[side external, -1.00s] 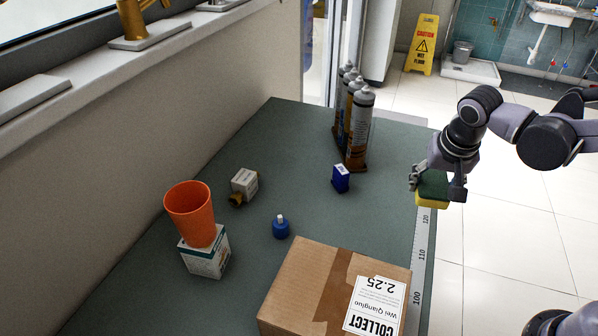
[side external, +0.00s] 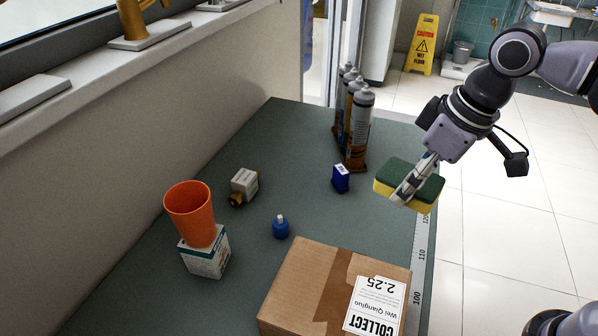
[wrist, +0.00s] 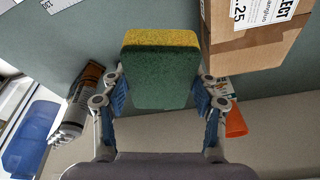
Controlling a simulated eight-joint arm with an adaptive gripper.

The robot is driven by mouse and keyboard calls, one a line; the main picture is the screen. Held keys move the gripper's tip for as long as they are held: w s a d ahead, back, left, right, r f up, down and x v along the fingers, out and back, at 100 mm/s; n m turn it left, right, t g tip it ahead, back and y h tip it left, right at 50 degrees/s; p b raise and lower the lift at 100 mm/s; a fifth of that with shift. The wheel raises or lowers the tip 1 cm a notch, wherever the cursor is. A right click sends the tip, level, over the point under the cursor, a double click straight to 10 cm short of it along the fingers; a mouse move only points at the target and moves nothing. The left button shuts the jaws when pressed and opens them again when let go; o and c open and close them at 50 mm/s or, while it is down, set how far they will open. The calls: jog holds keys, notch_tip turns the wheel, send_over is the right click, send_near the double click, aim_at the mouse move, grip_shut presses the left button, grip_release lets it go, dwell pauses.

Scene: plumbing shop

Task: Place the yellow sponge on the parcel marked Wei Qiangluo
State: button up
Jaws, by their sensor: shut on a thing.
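The yellow sponge (side external: 386,188) has a dark green scouring side, which faces up in the side view. My gripper (side external: 409,189) is shut on it and holds it above the right edge of the table. In the wrist view the sponge (wrist: 160,75) sits between the two fingers of my gripper (wrist: 160,92). The parcel (side external: 307,278) is a brown cardboard box with a white label reading Wei Qiangluo, at the table's front. The sponge is apart from it, farther back. The parcel also shows in the wrist view (wrist: 240,52), right of the sponge.
An orange cup (side external: 190,213) stands on a small white box (side external: 206,258) at left. A blue bottle (side external: 281,228), a blue box (side external: 341,178) and a small carton (side external: 244,183) stand mid-table. Several sealant tubes (side external: 358,125) stand at the back. The parcel's top is clear.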

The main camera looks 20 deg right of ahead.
jog(key=s+a+r+n, duration=0.2)
jog(key=s+a+n, duration=0.1)
jog(key=a+n, duration=0.15)
send_over(337, 293)
jog(key=d, duration=0.2)
jog(key=shift+m+y, duration=0.4)
jog(key=shift+m, duration=0.05)
jog(key=f, duration=0.6)
jog(key=shift+s+a, duration=0.15)
jog(key=shift+a, duration=0.1)
jog(key=shift+s+a+f, duration=0.15)
jog(key=shift+a+f, duration=0.25)
jog(key=shift+a, duration=0.05)
jog(key=shift+f, duration=2)
jog(key=shift+f, duration=0.15)
jog(key=o, duration=0.7)
